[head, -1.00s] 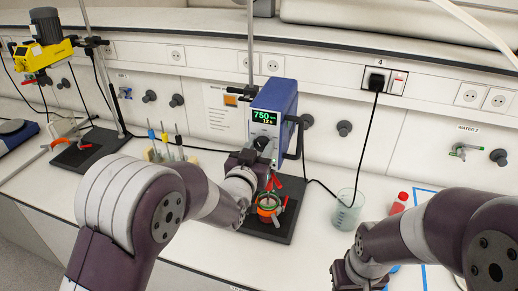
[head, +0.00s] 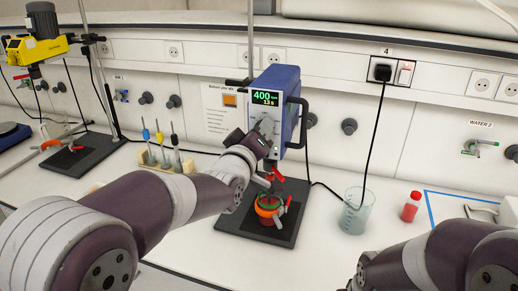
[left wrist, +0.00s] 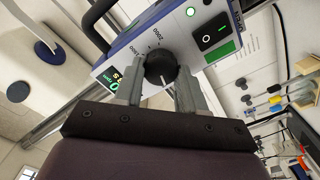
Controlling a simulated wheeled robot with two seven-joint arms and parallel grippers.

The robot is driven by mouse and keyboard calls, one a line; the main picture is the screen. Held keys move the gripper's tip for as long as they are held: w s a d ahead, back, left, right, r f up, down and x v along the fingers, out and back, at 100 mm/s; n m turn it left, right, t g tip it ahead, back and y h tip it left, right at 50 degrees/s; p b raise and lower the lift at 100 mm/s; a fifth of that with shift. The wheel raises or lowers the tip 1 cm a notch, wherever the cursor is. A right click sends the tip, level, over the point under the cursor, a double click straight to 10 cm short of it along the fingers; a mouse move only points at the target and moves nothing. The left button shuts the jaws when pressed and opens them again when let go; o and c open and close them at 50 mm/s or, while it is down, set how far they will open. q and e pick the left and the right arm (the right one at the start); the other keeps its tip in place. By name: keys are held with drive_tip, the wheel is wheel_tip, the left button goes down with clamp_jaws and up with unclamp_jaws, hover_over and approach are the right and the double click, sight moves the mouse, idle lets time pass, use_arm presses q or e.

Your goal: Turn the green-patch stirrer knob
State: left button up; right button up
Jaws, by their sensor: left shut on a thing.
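The blue stirrer (head: 277,95) hangs on its stand, its lit display reading 400 with 13 s below. In the left wrist view its black round knob (left wrist: 160,67) with a white pointer line sits on the white front panel. A green patch (left wrist: 219,52) is on the panel below the black power switch (left wrist: 214,31). My left gripper (left wrist: 161,88) is shut on the knob, one finger on each side. In the head view the gripper (head: 262,132) is at the stirrer's front and mostly hides the knob. My right gripper is out of view below the right arm.
A red-clamped vessel (head: 268,208) stands on the dark stand base (head: 255,228) below the stirrer. A beaker (head: 354,211) and a red bottle (head: 411,206) are to the right. A yellow stirrer (head: 37,48) and a pipette rack (head: 165,160) are to the left.

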use_arm(q)
drive_tip(key=shift+a+f+n+b, duration=0.1)
drive_tip(key=shift+f+n+b, duration=0.05)
drive_tip(key=shift+n+b, duration=5)
drive_tip(key=shift+m+b, duration=0.55)
drive_tip(key=shift+b, duration=0.1)
drive_tip(key=o, duration=1)
drive_tip(key=shift+o, duration=0.2)
drive_tip(key=b+v, duration=0.2)
drive_tip(key=v, duration=1)
drive_tip(key=shift+s, duration=0.3)
drive_tip(key=shift+a, duration=0.15)
